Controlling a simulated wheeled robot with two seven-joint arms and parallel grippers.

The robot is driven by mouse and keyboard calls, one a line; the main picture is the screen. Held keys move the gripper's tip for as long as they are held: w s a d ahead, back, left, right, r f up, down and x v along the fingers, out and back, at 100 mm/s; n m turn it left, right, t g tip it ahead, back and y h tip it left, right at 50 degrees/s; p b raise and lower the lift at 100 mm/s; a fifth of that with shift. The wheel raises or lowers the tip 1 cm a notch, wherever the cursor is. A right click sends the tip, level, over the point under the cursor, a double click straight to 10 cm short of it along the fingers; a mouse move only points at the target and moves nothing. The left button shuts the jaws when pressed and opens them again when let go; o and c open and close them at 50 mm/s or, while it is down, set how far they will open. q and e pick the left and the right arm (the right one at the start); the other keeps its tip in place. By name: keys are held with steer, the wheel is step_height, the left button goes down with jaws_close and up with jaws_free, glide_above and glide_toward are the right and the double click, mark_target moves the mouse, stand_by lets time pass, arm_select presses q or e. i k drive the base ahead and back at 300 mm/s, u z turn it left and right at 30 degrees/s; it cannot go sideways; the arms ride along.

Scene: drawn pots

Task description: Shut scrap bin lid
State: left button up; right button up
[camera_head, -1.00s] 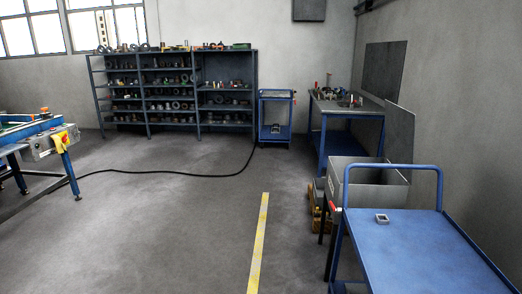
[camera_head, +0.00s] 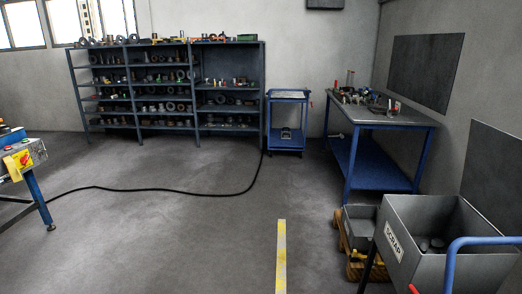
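The scrap bin (camera_head: 403,262) is a grey metal box with a white "SCRAP" label on its left side, at the lower right of the head view. It stands on dark legs. Its lid (camera_head: 492,172) is a dark grey panel standing raised at the bin's right rear, so the bin is open. Several dark round pieces lie inside the bin. A blue cart handle covers part of the bin's right side. Neither of my grippers shows in the head view.
The blue handle (camera_head: 449,262) stands in front of the bin at the lower right. A blue workbench (camera_head: 384,160) with tools is behind the bin, with a smaller grey box (camera_head: 358,226) on a wooden pallet. Shelves line the back wall. Open floor (camera_head: 180,235) lies left of the yellow line.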

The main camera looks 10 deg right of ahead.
mark_target(492, 182)
steer(key=z, duration=0.45)
steer(key=i, duration=2.05)
steer(key=z, duration=0.75)
